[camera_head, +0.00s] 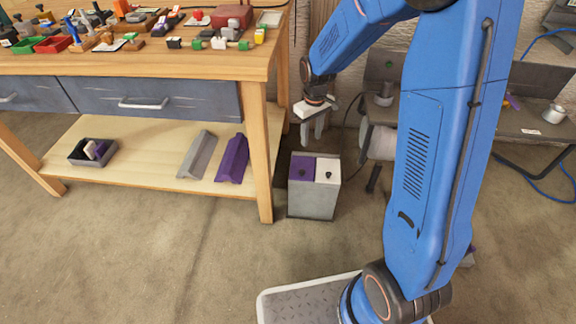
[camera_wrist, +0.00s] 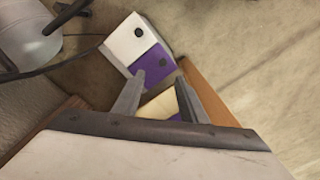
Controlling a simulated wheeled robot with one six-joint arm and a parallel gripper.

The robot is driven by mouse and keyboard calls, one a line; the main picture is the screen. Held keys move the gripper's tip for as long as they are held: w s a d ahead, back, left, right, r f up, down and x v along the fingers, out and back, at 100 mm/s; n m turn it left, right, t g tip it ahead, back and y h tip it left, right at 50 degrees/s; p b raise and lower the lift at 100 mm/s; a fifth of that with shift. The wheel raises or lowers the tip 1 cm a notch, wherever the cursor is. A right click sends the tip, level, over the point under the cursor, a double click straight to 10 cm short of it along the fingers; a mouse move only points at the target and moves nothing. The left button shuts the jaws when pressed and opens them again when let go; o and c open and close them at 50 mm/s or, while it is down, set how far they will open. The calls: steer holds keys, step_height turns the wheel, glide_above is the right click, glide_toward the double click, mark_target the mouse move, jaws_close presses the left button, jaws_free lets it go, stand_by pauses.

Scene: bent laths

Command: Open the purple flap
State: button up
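The purple flap (camera_head: 302,168) is the left half of the top of a grey box (camera_head: 313,202) on the floor.
A white flap (camera_head: 328,171) with a dark knob covers the right half of the box. A wooden workbench (camera_head: 263,150) stands close on the left, its leg beside the box. A grey bench (camera_head: 465,120) stands at the right. Floor in front is clear.

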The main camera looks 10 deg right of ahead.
mark_target(302, 171)
steer(key=f, duration=0.6)
steer(key=w+a+f, duration=0.1)
steer(key=f, duration=0.6)
steer(key=a+f, duration=0.1)
steer(key=f, duration=0.5)
steer(key=shift+w+f, duration=0.2)
steer(key=shift+w, duration=0.2)
jaws_close()
